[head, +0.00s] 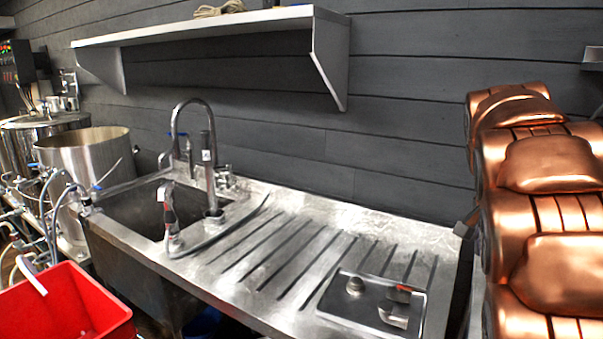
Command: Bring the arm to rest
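My gripper is not in view, and I see nothing that I can surely call my arm. Whether it is open, shut or holding something does not show. The steel sink counter (240,290) runs across the middle. On its right end lies a flat, dark-topped tray or plate (372,312). A small round metal piece (355,286) and a metal piece with a reddish part (394,310) stand on it.
A tall curved faucet (210,160) rises beside the sink basin (140,212). A shelf (210,27) juts from the wall above. Copper-coloured stacked forms (548,165) fill the right side. A red bin (60,305) and steel vessels (85,160) stand left. The ribbed drainboard is mostly clear.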

